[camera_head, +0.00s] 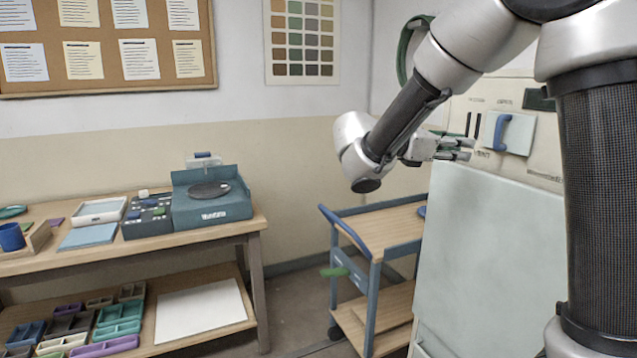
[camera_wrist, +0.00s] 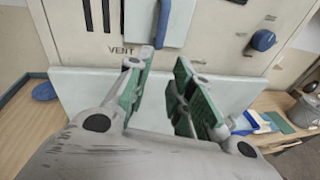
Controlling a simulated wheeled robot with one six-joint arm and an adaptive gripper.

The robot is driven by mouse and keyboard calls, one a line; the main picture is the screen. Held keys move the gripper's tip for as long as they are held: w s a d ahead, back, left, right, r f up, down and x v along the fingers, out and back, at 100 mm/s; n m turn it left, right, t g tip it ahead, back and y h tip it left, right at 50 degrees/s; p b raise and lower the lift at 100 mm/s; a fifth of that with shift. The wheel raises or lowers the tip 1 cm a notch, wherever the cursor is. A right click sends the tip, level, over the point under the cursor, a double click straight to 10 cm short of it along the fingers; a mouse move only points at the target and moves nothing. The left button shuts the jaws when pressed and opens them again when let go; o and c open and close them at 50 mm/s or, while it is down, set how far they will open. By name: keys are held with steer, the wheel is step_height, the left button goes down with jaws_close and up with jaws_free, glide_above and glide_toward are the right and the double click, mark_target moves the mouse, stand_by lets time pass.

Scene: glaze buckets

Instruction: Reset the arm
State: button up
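My gripper (camera_head: 460,149) is raised in front of the cream cabinet (camera_head: 545,165), near its blue handle (camera_head: 503,132). In the wrist view my gripper (camera_wrist: 172,62) has its two green-padded fingers apart with nothing between them. The cabinet's blue handle (camera_wrist: 173,22) lies just beyond the fingertips there. Whether the fingertips touch the cabinet front cannot be told. My arm is stretched out and bent downward to the left of the cabinet.
A wooden cart (camera_head: 385,228) with blue rails stands left of the cabinet. A workbench (camera_head: 70,258) with a teal scale (camera_head: 212,198) and trays is at the left. A blue knob (camera_wrist: 263,40) sticks out of the cabinet. The floor between bench and cart is clear.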

steer(key=s+d+f+m+g+y, duration=0.25)
steer(key=s+f+m+y, duration=0.55)
steer(key=s+f, duration=0.45)
steer(key=s+a+r+m+t+y, duration=0.1)
steer(key=s+m+t+y, duration=0.3)
steer(key=s+m+y, duration=0.4)
steer(key=s+m, duration=0.2)
steer(key=s, duration=0.1)
steer(key=shift+a+r, duration=0.3)
steer(key=shift+r, duration=0.05)
steer(key=shift+o, duration=0.4)
steer(key=shift+s, duration=0.1)
